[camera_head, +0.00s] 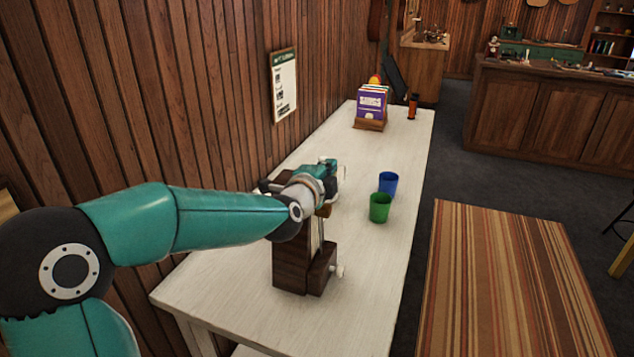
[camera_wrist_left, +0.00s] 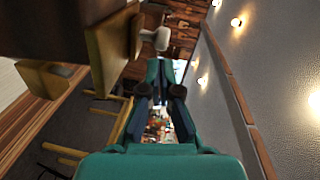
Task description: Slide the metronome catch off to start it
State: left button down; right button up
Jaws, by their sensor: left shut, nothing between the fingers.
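The dark wooden metronome (camera_head: 291,265) stands upright on the white table, partly hidden behind my left arm. A thin rod shows on its front, and a pale knob (camera_head: 338,271) sticks out low on its right side. My left gripper (camera_head: 341,172) is above the metronome's top, pointing right, shut and empty. In the left wrist view my left gripper (camera_wrist_left: 160,72) is shut, with the metronome's dark wood (camera_wrist_left: 55,28) close by at upper left. I cannot clearly make out the catch. My right gripper is not in view.
The white table (camera_head: 375,255) runs along a wood-panelled wall. A green cup (camera_head: 379,208) and a blue cup (camera_head: 388,184) stand to the right of the metronome. A rack of booklets (camera_head: 371,108) and an orange-brown bottle-like item (camera_head: 413,106) stand farther back.

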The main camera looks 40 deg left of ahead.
pick_arm(q)
jog(key=d+v, duration=0.2)
jog(key=v, duration=1)
jog(key=shift+w+p, duration=0.25)
jog(key=shift+p, duration=0.2)
